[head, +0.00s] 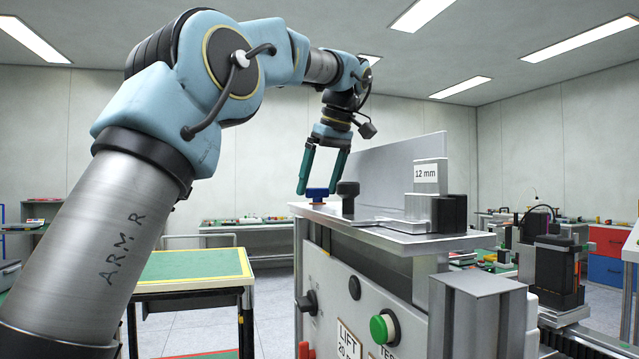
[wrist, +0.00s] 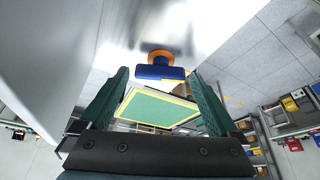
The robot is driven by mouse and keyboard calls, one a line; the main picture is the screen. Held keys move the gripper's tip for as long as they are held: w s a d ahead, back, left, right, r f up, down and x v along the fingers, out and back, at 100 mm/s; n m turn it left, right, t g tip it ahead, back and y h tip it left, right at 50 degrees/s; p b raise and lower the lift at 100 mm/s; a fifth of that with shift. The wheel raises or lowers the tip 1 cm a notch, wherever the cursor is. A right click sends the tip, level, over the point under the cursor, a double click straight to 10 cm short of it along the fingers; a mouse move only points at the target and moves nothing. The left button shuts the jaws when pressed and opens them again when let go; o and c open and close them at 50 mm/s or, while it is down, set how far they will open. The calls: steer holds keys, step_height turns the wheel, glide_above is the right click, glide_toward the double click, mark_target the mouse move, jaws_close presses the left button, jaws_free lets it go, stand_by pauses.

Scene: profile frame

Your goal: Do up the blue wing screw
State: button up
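The blue wing screw (head: 317,193) sits at the left end of the metal top plate (head: 385,232). In the wrist view the blue wing screw (wrist: 159,72) lies crosswise, with an orange collar (wrist: 158,54) against the metal surface behind it. My gripper (head: 320,190) points down over it, its two green fingers apart. In the wrist view the fingertips of my gripper (wrist: 158,73) stand to either side of the blue wing, with a narrow gap visible on each side. Nothing is held. The thread of the screw is hidden.
A black knob (head: 348,196) stands close to the right of the screw. A tall grey plate (head: 400,165) rises behind, and a block labelled 12 mm (head: 427,174) stands farther right. A green-topped table (head: 193,265) is at the lower left. Open floor shows beyond the plate's left edge.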

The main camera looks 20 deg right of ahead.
steer(key=c, duration=1.1)
steer(key=shift+a+m+h, duration=0.1)
steer(key=shift+m+h, duration=0.6)
steer(key=shift+m, duration=1.4)
steer(key=o, duration=1.2)
steer(key=p+v, duration=0.1)
steer(key=v, duration=0.9)
steer(key=shift+s+r, duration=0.25)
steer(key=shift+r, duration=0.1)
